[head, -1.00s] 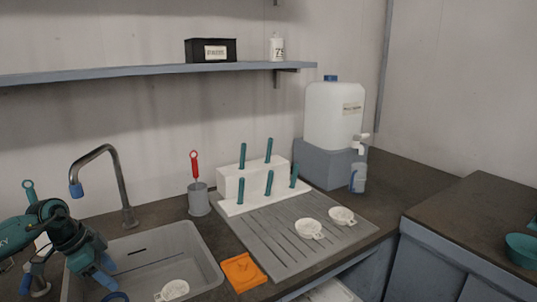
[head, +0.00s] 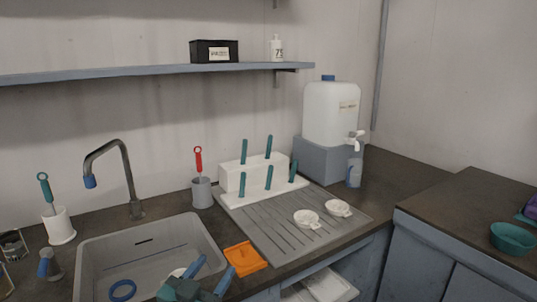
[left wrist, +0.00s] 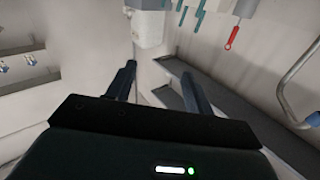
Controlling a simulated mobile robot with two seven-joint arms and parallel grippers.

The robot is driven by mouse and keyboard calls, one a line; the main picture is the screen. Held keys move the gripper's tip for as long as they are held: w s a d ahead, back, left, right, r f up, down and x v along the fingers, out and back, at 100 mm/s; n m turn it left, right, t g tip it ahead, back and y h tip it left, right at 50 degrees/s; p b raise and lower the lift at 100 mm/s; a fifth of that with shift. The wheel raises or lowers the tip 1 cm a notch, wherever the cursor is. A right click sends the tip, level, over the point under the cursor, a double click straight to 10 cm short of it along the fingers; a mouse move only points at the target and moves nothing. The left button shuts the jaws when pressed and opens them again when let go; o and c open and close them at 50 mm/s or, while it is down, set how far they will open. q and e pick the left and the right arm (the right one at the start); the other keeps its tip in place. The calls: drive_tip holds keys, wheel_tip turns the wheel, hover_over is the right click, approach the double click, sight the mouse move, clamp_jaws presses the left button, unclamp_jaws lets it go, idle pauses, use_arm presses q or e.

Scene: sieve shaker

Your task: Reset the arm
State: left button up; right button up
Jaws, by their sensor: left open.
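My left gripper (head: 208,279) is at the bottom of the head view, over the front right part of the sink. Its two blue fingers are apart and nothing is between them. In the left wrist view, the same gripper (left wrist: 160,80) shows its two dark fingers spread with only background between. It partly hides a white dish in the sink. My right gripper does not show in either view.
The grey sink (head: 90,250) holds a blue ring (head: 122,290). A faucet (head: 125,175) rises behind it. An orange item (head: 246,258) lies right of the sink. Two white strainers (head: 307,219) rest on the grey drainboard (head: 270,240). A teal bowl (head: 512,238) stands far right.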

use_arm(q)
drive_tip(key=s+a+f+n+g+y, duration=0.3)
drive_tip(key=s+a+f+n+y, duration=0.15)
drive_tip(key=s+f+y, duration=0.2)
drive_tip(key=s+a+f+g, duration=0.2)
drive_tip(key=s+f+g, duration=0.35)
drive_tip(key=s, duration=0.55)
drive_tip(key=s+a+f+g, duration=0.35)
drive_tip(key=s+g, duration=0.25)
drive_tip(key=s, duration=0.5)
drive_tip(key=w+d+f+m+t+h+b, duration=0.1)
drive_tip(key=w+d+f+t+h+b, duration=0.2)
drive_tip(key=w+d+f+t+b, duration=0.3)
wheel_tip(320, 180, up, 8)
drive_tip(key=d+t+p, duration=0.1)
drive_tip(key=t+p, duration=0.1)
drive_tip(key=p, duration=1.2)
drive_tip(key=shift+f+m, duration=0.15)
drive_tip(key=shift+m, duration=0.2)
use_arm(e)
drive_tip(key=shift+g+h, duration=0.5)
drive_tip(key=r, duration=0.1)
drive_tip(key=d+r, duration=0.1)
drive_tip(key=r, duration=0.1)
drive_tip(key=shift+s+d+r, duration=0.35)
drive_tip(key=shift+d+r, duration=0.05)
